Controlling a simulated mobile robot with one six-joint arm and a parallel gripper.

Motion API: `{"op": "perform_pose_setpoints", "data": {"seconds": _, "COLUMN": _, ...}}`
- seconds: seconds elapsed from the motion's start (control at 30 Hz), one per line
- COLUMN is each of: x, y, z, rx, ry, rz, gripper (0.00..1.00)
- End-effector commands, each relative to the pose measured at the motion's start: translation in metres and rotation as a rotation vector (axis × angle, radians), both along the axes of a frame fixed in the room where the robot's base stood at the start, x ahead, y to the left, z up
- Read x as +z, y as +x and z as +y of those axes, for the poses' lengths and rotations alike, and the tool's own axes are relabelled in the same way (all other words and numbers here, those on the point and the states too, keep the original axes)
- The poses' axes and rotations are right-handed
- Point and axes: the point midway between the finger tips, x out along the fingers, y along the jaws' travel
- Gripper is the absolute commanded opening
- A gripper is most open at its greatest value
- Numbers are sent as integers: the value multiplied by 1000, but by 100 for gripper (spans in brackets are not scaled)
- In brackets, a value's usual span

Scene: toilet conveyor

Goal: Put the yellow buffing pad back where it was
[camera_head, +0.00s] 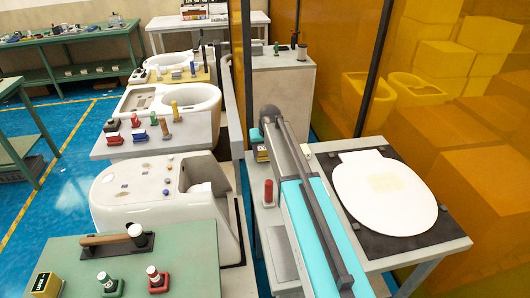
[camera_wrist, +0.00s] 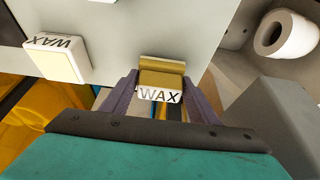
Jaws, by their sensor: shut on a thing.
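In the wrist view my gripper (camera_wrist: 161,82) is shut on a yellow-gold block (camera_wrist: 161,78) with a white face lettered WAX. I take it for the yellow pad, though its lettering leaves this unsure. It is over or on a pale grey surface (camera_wrist: 120,28); I cannot tell whether it touches it. A gold strip shows at its far edge. In the head view a small yellow and dark thing (camera_head: 262,155) shows beside my arm at the right table's left edge; my fingers cannot be made out there.
A cream-topped block lettered WAX (camera_wrist: 57,55) lies left of my gripper. In the head view a white toilet lid (camera_head: 370,215) lies on a black mat, right of my arm. A red cylinder (camera_head: 268,191) stands left of it. Toilet bowls (camera_head: 165,195) line the left.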

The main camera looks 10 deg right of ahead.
Motion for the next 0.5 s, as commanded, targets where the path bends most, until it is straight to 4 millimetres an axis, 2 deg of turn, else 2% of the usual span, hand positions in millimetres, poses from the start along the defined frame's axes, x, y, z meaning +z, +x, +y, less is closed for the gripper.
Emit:
{"op": "perform_pose_setpoints", "data": {"seconds": 0.17, "x": -9, "y": 0, "z": 0, "rx": 0, "ry": 0, "rz": -1, "gripper": 36}}
{"op": "perform_pose_setpoints", "data": {"seconds": 0.5, "x": -11, "y": 0, "z": -1, "rx": -1, "ry": 0, "rz": -2, "gripper": 36}}
